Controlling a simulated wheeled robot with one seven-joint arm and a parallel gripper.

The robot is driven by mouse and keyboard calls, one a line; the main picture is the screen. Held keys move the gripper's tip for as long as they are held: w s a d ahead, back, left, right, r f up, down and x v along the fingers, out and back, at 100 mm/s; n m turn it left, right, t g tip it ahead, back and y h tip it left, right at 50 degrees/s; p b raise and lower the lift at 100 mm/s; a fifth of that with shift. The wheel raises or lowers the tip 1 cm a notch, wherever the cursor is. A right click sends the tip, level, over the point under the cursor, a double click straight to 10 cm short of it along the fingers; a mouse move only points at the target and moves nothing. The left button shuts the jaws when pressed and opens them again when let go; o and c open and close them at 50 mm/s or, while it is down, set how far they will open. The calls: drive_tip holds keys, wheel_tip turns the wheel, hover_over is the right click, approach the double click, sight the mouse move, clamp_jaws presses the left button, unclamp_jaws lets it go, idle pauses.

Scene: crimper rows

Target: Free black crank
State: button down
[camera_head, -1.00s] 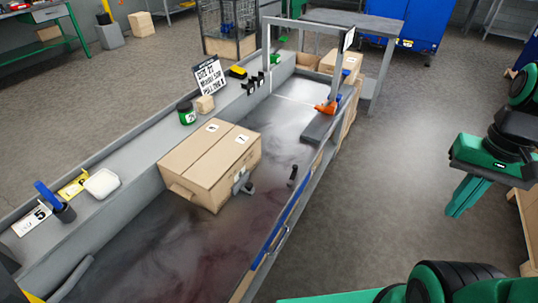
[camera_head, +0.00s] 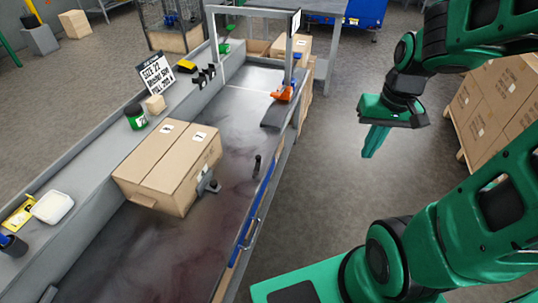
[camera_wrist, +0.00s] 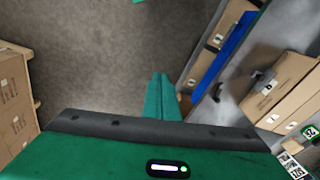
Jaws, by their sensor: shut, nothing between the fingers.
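A small upright black handle, seemingly the black crank (camera_head: 257,165), stands on the dark bench top near the blue-edged front. A dark grey bracket-like piece (camera_head: 208,186) sits against the front face of a closed cardboard box (camera_head: 168,160); I cannot tell whether they are joined. In the wrist view the handle (camera_wrist: 214,92) and the grey piece (camera_wrist: 263,80) show small at the right, beside the box (camera_wrist: 285,85). My gripper (camera_head: 374,141) is shut and empty, over the floor to the right of the bench, apart from everything. Its fingers (camera_wrist: 161,92) point down together.
The bench (camera_head: 110,240) has a raised back ledge with a sign (camera_head: 157,78), a green jar (camera_head: 136,116) and a white tray (camera_head: 52,207). A grey frame (camera_head: 290,60) and an orange tool (camera_head: 284,91) are at the far end. Stacked cartons (camera_head: 495,105) stand right. The floor between is clear.

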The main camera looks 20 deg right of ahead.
drive_tip(key=w+a+f+t+y, duration=0.1)
drive_tip(key=w+a+f, duration=0.2)
drive_tip(key=w+f, duration=0.2)
drive_tip(key=w+a+f+n+t+y, duration=0.1)
drive_tip(key=w+a+f, duration=0.3)
drive_tip(key=w, duration=0.6)
drive_tip(key=w+a+f+n+t+y, duration=0.1)
drive_tip(key=w+a+f+t, duration=0.1)
drive_tip(key=w+f, duration=0.5)
drive_tip(key=shift+w+a+y, duration=0.3)
drive_tip(key=shift+w+a, duration=0.25)
drive_tip(key=shift+a, duration=0.3)
drive_tip(key=shift+f, duration=0.1)
approach(257, 166)
drive_tip(key=w+d+f, duration=0.3)
drive_tip(key=w, duration=0.1)
drive_tip(key=shift+w+a+f, duration=0.1)
drive_tip(key=shift+a, duration=0.35)
drive_tip(key=shift+w+a+f, duration=0.1)
drive_tip(key=shift+a+f, duration=0.05)
drive_tip(key=shift+a, duration=0.25)
